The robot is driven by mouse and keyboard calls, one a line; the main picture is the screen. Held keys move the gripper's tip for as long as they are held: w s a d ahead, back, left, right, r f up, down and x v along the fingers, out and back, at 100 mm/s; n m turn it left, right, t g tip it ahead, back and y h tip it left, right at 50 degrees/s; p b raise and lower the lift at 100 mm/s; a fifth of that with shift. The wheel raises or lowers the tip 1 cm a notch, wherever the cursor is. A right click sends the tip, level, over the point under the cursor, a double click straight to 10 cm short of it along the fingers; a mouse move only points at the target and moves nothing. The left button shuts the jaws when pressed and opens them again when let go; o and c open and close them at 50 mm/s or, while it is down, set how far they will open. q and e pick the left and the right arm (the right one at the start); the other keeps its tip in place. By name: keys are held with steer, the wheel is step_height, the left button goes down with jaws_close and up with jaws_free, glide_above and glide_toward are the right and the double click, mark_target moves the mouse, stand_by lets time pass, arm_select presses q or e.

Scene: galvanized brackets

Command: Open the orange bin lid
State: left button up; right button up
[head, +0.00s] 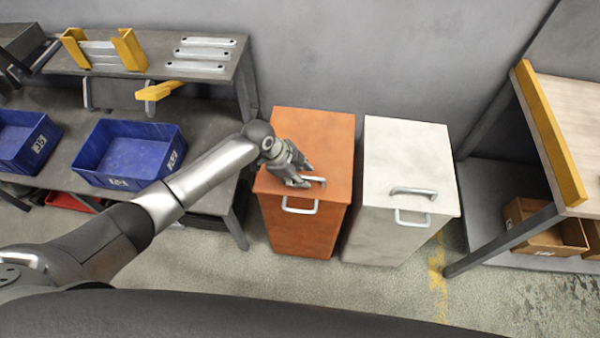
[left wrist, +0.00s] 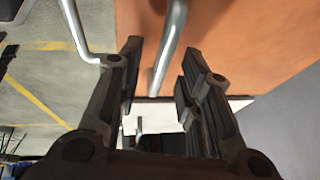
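The orange bin (head: 300,232) stands on the floor with its orange lid (head: 316,135) down. A grey bar handle (head: 318,180) is on top of the lid near the front edge, and a second handle (head: 300,210) is on the bin's front. My left gripper (head: 306,176) is over the lid handle and partly hides it. In the left wrist view the gripper (left wrist: 160,65) is open, with the lid handle (left wrist: 172,42) running between its fingers, seemingly without contact. The front handle shows at upper left (left wrist: 80,35). My right gripper is not in view.
A white bin (head: 405,155) with similar handles stands close on the right. A workbench with blue crates (head: 130,153) is on the left, and a table with a yellow edge (head: 550,135) is on the right. A wall is behind; floor in front is clear.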

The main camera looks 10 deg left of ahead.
arm_select(q)
jaws_close()
stand_by(0.4)
steer(key=w+r+g, duration=0.1)
steer(key=w+r, duration=0.4)
steer(key=r, duration=0.3)
steer(key=w+r+g, duration=0.1)
steer(key=w+r, duration=0.3)
steer(key=r, duration=0.4)
steer(key=shift+w+r+n+g, duration=0.15)
steer(key=shift+w+n+g, duration=0.15)
steer(key=shift+w, duration=0.05)
steer(key=shift+a, duration=0.1)
